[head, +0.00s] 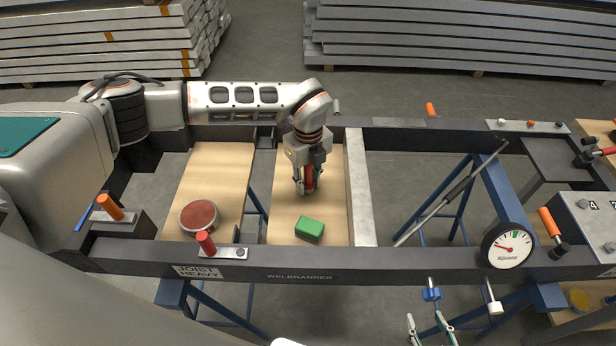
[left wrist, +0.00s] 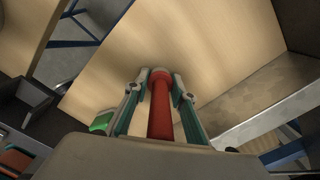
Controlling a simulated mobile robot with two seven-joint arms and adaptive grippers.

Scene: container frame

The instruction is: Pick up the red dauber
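The red dauber (left wrist: 160,112) is a slim red stick with a rounded end, lying lengthwise between the fingers of my left gripper (left wrist: 160,82) in the left wrist view. The fingertips close in on both sides of it near its far end. In the head view my left gripper (head: 305,190) points down over the right wooden board, with a strip of the red dauber (head: 310,176) between its fingers. Whether its lower end touches the board is hidden. My right gripper (head: 425,322) shows at the bottom edge with its fingers apart and empty.
A green block (head: 309,229) sits on the right board (head: 283,217). A round red-topped tin (head: 199,216) sits on the left board (head: 223,165). A red-handled item (head: 206,243) stands on the front beam (head: 380,267). A gauge (head: 507,245) is at the right.

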